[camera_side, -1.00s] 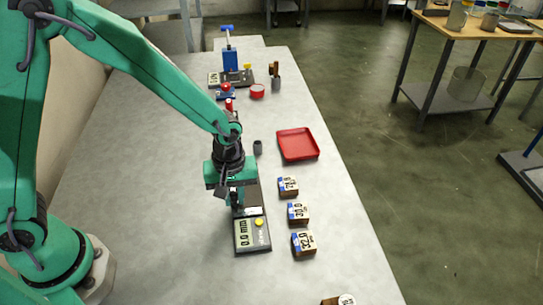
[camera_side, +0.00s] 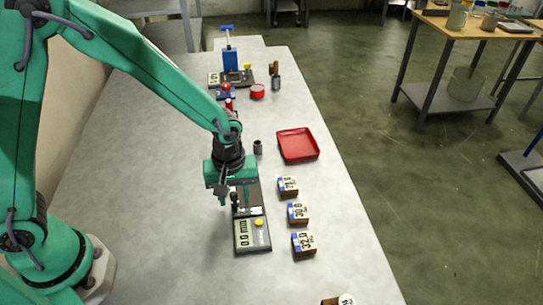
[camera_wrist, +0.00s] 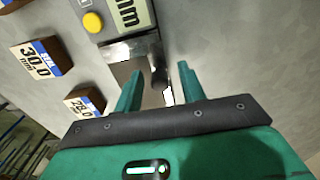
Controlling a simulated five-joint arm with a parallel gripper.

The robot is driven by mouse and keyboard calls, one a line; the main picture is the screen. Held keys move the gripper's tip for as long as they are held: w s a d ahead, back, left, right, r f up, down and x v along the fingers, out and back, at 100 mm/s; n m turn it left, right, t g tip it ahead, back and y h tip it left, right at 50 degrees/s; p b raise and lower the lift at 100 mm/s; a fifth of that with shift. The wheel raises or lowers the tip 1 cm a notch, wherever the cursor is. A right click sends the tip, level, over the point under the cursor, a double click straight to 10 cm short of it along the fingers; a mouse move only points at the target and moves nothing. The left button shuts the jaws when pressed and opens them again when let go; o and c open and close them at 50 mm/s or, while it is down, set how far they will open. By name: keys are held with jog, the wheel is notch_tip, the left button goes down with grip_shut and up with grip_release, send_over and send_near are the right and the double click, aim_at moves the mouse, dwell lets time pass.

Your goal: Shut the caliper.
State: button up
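The digital caliper (camera_side: 264,244) lies on the grey table, with a yellow button and a display (camera_side: 243,235) whose digits are hard to read. In the wrist view its display (camera_wrist: 130,12) is cut off by the top edge, with the metal jaws (camera_wrist: 128,52) below it. A dark knob (camera_wrist: 159,78) stands by the jaws. My gripper (camera_wrist: 157,80) is open, its two green fingers apart on either side of the knob, and holds nothing. In the side view my gripper (camera_side: 240,193) is over the caliper's far part and partly hides it.
Several labelled blocks, among them the 30.0 block (camera_side: 298,213) and the 32.0 block (camera_side: 303,243), stand right of the caliper. A red tray (camera_side: 297,145) and a small grey cup (camera_side: 258,147) lie beyond. A blue-handled device (camera_side: 230,60) stands at the back. The table left of the caliper is clear.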

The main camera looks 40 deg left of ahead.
aim_at(232, 193)
jog(key=shift+r, duration=3.35)
jog(key=shift+r, duration=0.1)
jog(key=shift+a+r, duration=0.2)
jog(key=shift+r, duration=0.05)
jog(key=s+a+r+m+t, duration=0.5)
jog(key=s+a+r+m, duration=0.4)
jog(key=s+a+r, duration=0.3)
notch_tip(232, 193, up, 4)
jog(key=shift+s+a+f+t, duration=0.15)
jog(key=shift+s+a+t, duration=0.2)
jog(key=shift+a, duration=0.65)
